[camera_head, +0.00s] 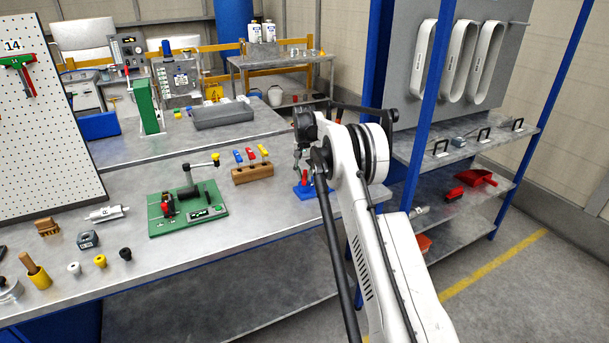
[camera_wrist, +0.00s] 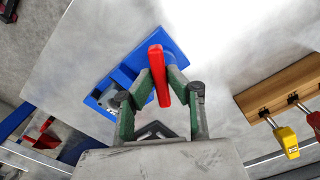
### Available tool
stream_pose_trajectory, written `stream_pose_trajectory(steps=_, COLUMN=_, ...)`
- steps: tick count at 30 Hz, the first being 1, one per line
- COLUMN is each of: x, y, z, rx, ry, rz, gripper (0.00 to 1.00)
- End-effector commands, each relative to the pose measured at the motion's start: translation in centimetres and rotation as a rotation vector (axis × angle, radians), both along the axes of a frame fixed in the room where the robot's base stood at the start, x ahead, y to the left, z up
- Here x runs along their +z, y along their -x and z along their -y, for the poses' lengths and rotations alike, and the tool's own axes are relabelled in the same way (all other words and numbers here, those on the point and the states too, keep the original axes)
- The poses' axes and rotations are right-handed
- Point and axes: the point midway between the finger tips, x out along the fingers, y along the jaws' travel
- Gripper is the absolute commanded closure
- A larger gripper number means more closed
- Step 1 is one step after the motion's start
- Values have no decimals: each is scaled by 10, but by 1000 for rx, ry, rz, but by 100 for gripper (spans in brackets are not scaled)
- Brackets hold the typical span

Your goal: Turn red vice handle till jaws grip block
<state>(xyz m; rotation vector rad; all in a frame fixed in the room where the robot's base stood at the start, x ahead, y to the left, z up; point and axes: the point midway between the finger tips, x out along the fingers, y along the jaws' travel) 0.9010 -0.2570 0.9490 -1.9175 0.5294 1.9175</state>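The vice (camera_head: 308,190) is blue and sits near the right end of the metal workbench. Its blue body also shows in the wrist view (camera_wrist: 112,92). The red vice handle (camera_wrist: 158,76) stands out toward my wrist camera; in the head view it is a small red patch (camera_head: 305,177). My gripper (camera_wrist: 160,73) has its green-padded fingers closed in on both sides of the handle, and they appear to touch it. In the head view my gripper (camera_head: 304,168) reaches down over the vice.
A wooden block with coloured-handled tools (camera_head: 252,173) stands left of the vice; it is at the right in the wrist view (camera_wrist: 285,92). A green-based fixture (camera_head: 187,208) is further left. A blue-post shelf rack (camera_head: 425,110) stands to the right.

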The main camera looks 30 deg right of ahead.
Motion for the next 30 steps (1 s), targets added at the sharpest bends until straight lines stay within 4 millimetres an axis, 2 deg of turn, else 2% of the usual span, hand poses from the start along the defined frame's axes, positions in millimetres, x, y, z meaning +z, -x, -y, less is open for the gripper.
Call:
stream_pose_trajectory(steps=7, x=0, y=0, z=0, rx=-13, ry=0, rz=0, gripper=100)
stream_pose_trajectory(steps=15, x=-1, y=0, z=-1, rx=-135, ry=0, rz=0, gripper=100)
stream_pose_trajectory(steps=23, x=0, y=0, z=-1, rx=-140, ry=0, rz=0, gripper=100)
stream_pose_trajectory(steps=24, x=0, y=0, z=-1, rx=-139, ry=0, rz=0, gripper=83)
stream_pose_trajectory(steps=27, x=0, y=0, z=-1, rx=-139, ry=0, rz=0, gripper=70)
stream_pose_trajectory(steps=30, x=0, y=0, z=-1, rx=-139, ry=0, rz=0, gripper=67)
